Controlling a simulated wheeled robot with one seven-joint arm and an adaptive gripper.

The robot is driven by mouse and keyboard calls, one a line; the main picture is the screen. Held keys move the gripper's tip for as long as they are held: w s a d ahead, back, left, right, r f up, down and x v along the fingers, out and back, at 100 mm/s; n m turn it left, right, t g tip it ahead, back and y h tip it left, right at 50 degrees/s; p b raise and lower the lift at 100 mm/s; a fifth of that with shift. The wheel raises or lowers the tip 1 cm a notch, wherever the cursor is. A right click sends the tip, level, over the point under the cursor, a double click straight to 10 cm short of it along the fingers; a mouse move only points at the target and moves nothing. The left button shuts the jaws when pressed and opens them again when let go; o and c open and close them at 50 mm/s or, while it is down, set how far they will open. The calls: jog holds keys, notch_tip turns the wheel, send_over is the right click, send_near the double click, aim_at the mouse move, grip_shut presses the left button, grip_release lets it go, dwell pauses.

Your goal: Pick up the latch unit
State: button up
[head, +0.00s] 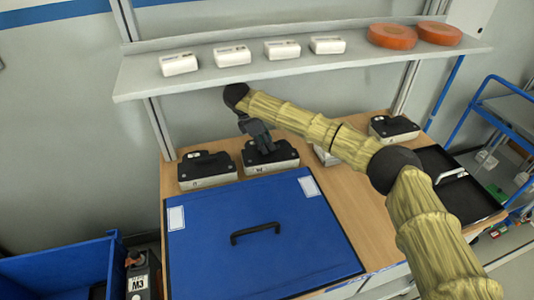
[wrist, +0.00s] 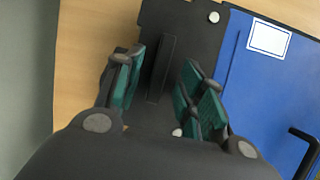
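Several similar black units with raised tops stand on the wooden table; I cannot read their labels, so I cannot tell which one is named the latch unit. My gripper (head: 262,145) is over the middle black unit (head: 283,161), pointing down. In the wrist view this unit (wrist: 190,32) has a raised ridge (wrist: 163,68) lying between the green-padded fingers of my gripper (wrist: 160,88). The fingers are apart, with gaps visible on both sides of the ridge. Another black unit (head: 207,171) stands just left of it, and one more (head: 393,129) stands at the right.
A blue lid or panel with a black handle (head: 255,233) lies in front of the units. A shelf (head: 300,57) with white boxes and orange discs (head: 392,36) runs above the table. A black tray (head: 460,185) is at the right. A blue bin (head: 60,270) stands lower left.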

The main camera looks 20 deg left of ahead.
jog(key=shift+w+f, duration=0.1)
jog(key=shift+c, duration=0.6)
grip_shut()
